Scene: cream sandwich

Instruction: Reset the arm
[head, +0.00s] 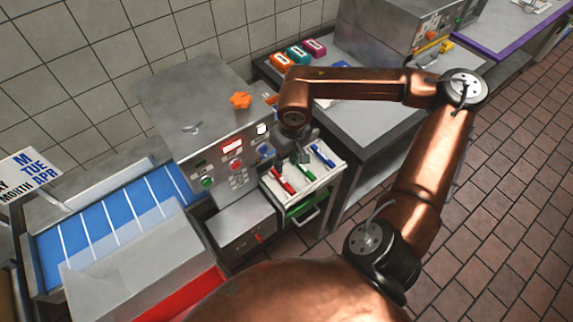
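My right arm, copper coloured, reaches up from the lower right and bends back left across the counter. My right gripper (301,157) is small and dark. It points down over the open white drawer (325,172) on the front of the metal machine. Whether its fingers are open or shut is too small to tell, and I see nothing clearly held. A red marker (282,180) and a blue marker (322,155) lie in the drawer on either side of the gripper. My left gripper is not in view.
The metal machine (190,100) has buttons and an orange knob-like piece (241,100) on top. Left is a blue striped conveyor (110,222). Orange, teal and magenta items (298,54) sit on the back counter. Brick floor (500,210) is free at right.

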